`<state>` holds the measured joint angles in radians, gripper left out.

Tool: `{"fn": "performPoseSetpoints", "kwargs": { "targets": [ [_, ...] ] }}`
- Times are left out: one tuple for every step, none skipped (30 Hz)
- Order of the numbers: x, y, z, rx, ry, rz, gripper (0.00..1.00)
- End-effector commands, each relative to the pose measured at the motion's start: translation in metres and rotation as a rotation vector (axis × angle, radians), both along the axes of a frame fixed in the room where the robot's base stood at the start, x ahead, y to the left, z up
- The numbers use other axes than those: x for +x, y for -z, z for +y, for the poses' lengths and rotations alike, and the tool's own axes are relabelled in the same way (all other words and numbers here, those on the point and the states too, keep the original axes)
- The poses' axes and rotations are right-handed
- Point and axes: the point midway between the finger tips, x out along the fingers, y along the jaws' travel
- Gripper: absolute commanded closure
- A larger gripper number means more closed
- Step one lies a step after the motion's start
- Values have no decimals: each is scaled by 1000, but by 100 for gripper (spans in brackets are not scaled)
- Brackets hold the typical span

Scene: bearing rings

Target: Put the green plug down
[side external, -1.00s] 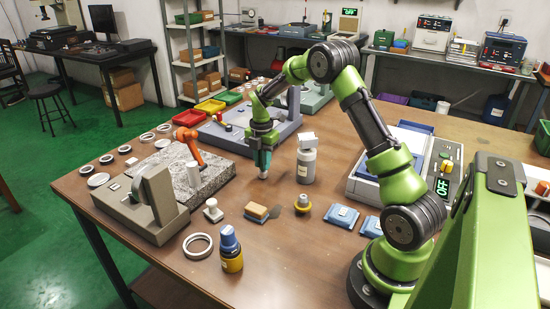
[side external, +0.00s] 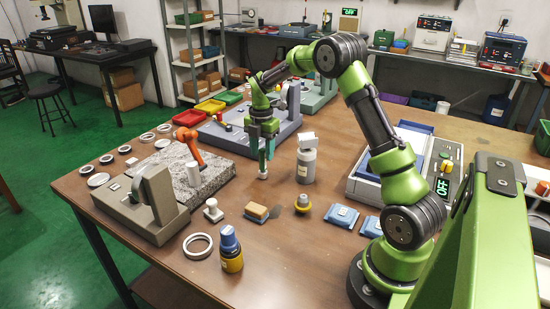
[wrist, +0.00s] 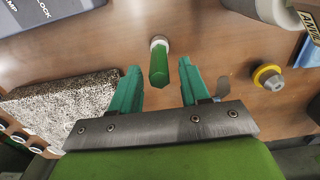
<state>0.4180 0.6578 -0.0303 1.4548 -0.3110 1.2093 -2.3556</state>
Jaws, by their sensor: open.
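The green plug (wrist: 159,68) has a faceted green body and a pale end. In the side view the plug (side external: 263,171) stands upright on the brown bench top. My gripper (side external: 262,153) is over it with its teal fingers spread, one to each side of the plug's upper part. In the wrist view my gripper (wrist: 158,68) is open, with a clear gap between each finger and the plug. Nothing is held. The plug's upper part is partly hidden by the fingers in the side view.
A speckled stone block (side external: 220,170) lies to the left. A wooden-topped block (side external: 257,211) and a yellow-based knob (side external: 303,210) are nearer the front. Bare bench surrounds the plug.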

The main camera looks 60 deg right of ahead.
Motion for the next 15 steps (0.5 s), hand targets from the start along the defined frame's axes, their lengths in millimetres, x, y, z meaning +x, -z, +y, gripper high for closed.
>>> {"fn": "performPoseSetpoints", "kwargs": {
  "targets": [
    [1,-13,-1,-3,-1,-6,54],
    [1,-20,-1,-3,0,-6,54],
    [1,-29,-1,-3,0,-5,54],
    [1,-35,-1,-3,0,-5,54],
    [1,-41,-1,-2,0,-5,54],
    [1,-49,-1,-2,-1,-4,54],
    [0,-54,0,-2,0,-4,54],
    [1,-59,-1,-2,0,-4,54],
    [1,-65,0,-1,0,-3,54],
    [1,-68,0,-1,0,-3,54],
    [1,-72,0,-1,-1,-3,54],
    [0,-75,0,-1,-2,-2,54],
    [0,-77,0,-1,-1,-1,54],
    [0,-79,1,0,2,-2,54],
    [0,-83,3,-1,11,-6,54]
  ]
}}
